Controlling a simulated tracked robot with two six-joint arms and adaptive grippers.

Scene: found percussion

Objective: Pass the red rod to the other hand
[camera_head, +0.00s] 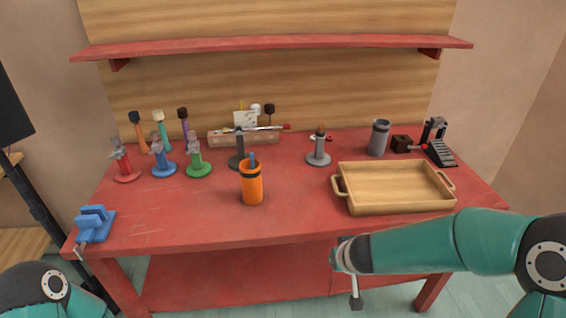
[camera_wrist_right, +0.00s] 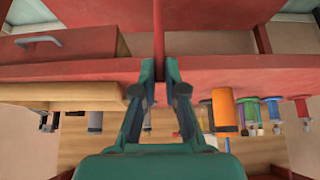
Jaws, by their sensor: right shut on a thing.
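In the right wrist view my right gripper (camera_wrist_right: 159,76) is shut on a slim red rod (camera_wrist_right: 158,32). The rod shows between the fingertips and runs towards the top of the picture. In the head view my right arm reaches in from the right, low in front of the table's front edge. Its forearm hides most of the gripper, and I cannot make out the rod there. My left arm shows only as a teal part at the bottom left corner; its gripper is out of view.
The red table (camera_head: 290,205) bears an orange cup (camera_head: 252,189), a wooden tray (camera_head: 348,205), a blue clamp-like thing (camera_head: 94,222), several figures on round bases, a grey cylinder (camera_head: 379,138) and a grey stand (camera_head: 319,155). The front middle tabletop is clear. A red shelf (camera_head: 270,44) hangs above.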

